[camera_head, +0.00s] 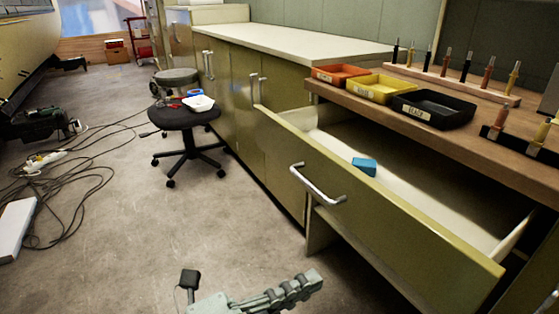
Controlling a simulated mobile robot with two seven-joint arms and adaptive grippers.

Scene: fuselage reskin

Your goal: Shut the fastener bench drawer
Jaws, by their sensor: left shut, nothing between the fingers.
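The fastener bench drawer (372,212) stands pulled far out from under the wooden bench top, its olive front facing the aisle. Its silver bar handle (320,188) is on the front panel's left half. A small blue block (364,166) lies inside on the pale drawer floor. My left gripper (312,280) is at the bottom middle of the view, shut and empty. In the picture it is below the drawer front and handle, apart from both. My right gripper is not in view.
The wooden bench top (480,150) carries red, yellow and black trays and a rack of fasteners. A dark stool (184,118) with a white tray stands left of the cabinets. Cables (75,180) lie on the floor at left. The floor before the drawer is clear.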

